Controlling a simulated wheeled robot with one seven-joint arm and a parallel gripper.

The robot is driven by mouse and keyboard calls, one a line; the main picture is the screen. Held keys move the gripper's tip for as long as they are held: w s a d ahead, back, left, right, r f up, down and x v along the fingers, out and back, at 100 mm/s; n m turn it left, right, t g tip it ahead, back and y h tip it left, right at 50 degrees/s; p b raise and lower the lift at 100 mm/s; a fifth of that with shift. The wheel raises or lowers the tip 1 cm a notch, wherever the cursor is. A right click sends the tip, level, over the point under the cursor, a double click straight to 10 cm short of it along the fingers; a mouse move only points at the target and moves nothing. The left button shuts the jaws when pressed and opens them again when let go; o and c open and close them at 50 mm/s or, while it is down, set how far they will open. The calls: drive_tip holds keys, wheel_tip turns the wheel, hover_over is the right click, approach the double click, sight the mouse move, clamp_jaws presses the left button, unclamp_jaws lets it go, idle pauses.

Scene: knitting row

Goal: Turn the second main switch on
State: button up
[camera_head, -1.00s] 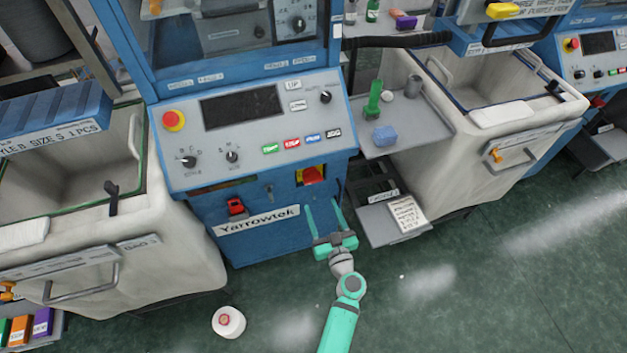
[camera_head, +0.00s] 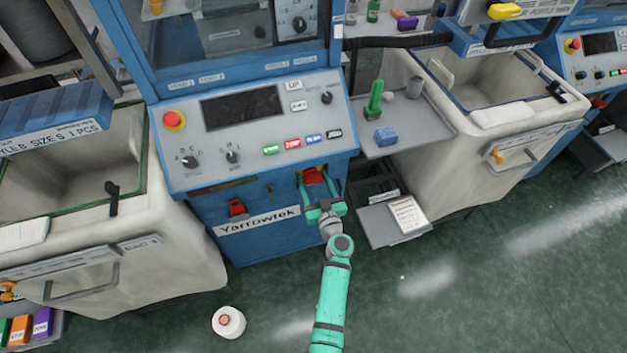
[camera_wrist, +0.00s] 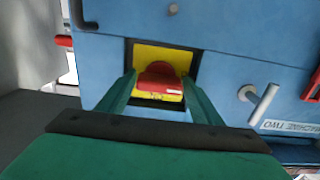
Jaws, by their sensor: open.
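The main switch (camera_head: 312,174) is a red handle on a yellow plate, set in a dark recess low on the blue machine's front. In the wrist view the red handle (camera_wrist: 160,76) lies across the yellow plate (camera_wrist: 158,53), with a small white mark on it. My gripper (camera_head: 318,184) is open in front of the switch. In the wrist view its two green fingers (camera_wrist: 159,84) reach to either side of the red handle, with gaps between. I cannot tell whether the fingertips are inside the recess.
A control panel (camera_head: 250,135) with a red stop knob (camera_head: 173,121) is above. A smaller red switch (camera_head: 236,208) sits left of the recess. A metal rod (camera_wrist: 262,103) sticks out beside it. A white roll (camera_head: 229,322) lies on the floor.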

drive_tip(key=shift+d, duration=0.1)
drive_tip(key=c, duration=0.8)
